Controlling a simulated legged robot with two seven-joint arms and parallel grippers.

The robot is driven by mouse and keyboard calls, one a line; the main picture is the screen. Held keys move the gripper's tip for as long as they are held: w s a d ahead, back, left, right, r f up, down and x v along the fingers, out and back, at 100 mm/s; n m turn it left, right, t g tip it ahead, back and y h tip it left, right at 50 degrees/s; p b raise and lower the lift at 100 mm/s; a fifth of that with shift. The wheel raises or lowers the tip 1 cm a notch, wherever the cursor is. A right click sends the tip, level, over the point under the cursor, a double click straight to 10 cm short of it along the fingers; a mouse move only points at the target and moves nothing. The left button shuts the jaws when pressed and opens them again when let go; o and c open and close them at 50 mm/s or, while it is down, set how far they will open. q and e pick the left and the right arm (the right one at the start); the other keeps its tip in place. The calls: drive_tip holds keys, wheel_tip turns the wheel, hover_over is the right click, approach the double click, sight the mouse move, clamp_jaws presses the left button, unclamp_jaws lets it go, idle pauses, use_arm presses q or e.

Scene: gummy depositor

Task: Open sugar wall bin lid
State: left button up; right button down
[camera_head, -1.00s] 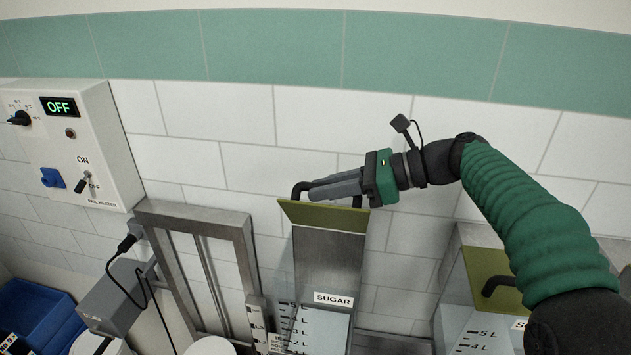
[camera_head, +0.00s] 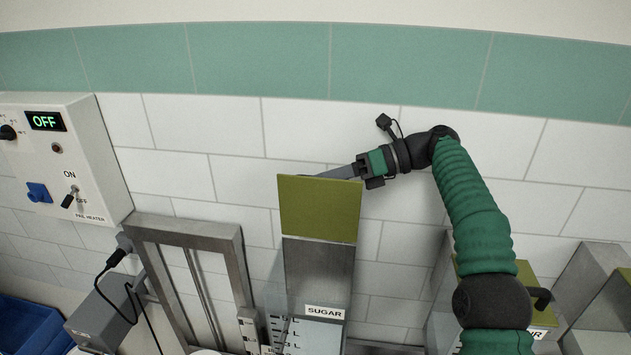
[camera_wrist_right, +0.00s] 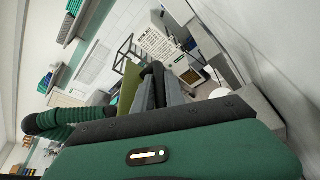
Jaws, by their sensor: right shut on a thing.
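The sugar bin (camera_head: 318,275) is a steel and clear wall bin with a SUGAR label. Its olive lid (camera_head: 318,208) stands raised, its broad face towards the head camera. My right gripper (camera_head: 343,172) reaches in from the right behind the lid, which hides its fingertips in the head view. In the right wrist view my right gripper (camera_wrist_right: 163,90) is shut on the black lid handle (camera_wrist_right: 153,70), with the olive lid (camera_wrist_right: 130,83) beside the fingers. My left gripper is not in view.
A control box (camera_head: 62,155) reading OFF hangs on the wall at left, above a blue bin (camera_head: 30,325). A steel frame (camera_head: 185,235) stands left of the sugar bin. Another lidded bin (camera_head: 545,318) is at right, partly behind my right arm. The tiled wall is close behind.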

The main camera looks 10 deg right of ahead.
drive_tip(key=shift+d+f, duration=0.15)
drive_tip(key=shift+f, duration=0.3)
drive_tip(key=c, duration=1.7)
unclamp_jaws()
drive_tip(key=shift+w+d+r, duration=0.15)
drive_tip(key=shift+d, duration=0.15)
drive_tip(key=shift+r, duration=0.1)
drive_tip(key=shift+a+r, duration=0.1)
